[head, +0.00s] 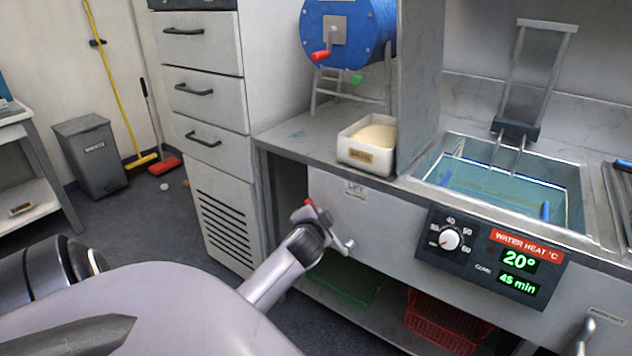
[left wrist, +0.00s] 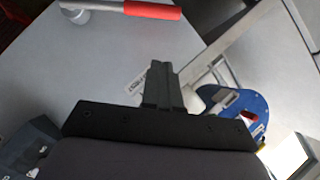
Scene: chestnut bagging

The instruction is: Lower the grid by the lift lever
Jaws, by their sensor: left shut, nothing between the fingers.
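The lift lever has a red grip (head: 308,203) and a metal arm ending at a hub (head: 347,245), on the counter front below a small label (head: 356,190). In the left wrist view its red grip (left wrist: 150,10) lies along the top edge, beyond my fingertips. My left gripper (left wrist: 157,68) is shut and empty, with a visible gap to the grip. In the head view my left gripper (head: 320,224) is beside the lever, its fingers mostly hidden by my wrist. A metal frame (head: 545,28) stands upright at the back of the water tank (head: 573,200). The grid is not clearly distinguishable in the water.
A control panel (head: 478,276) with a knob reads 20° and 45 min. A white box (head: 350,152) and a blue drum (head: 346,40) stand on the counter. Green (head: 345,287) and red (head: 440,325) crates sit below. A drawer cabinet (head: 208,100) stands left of the counter.

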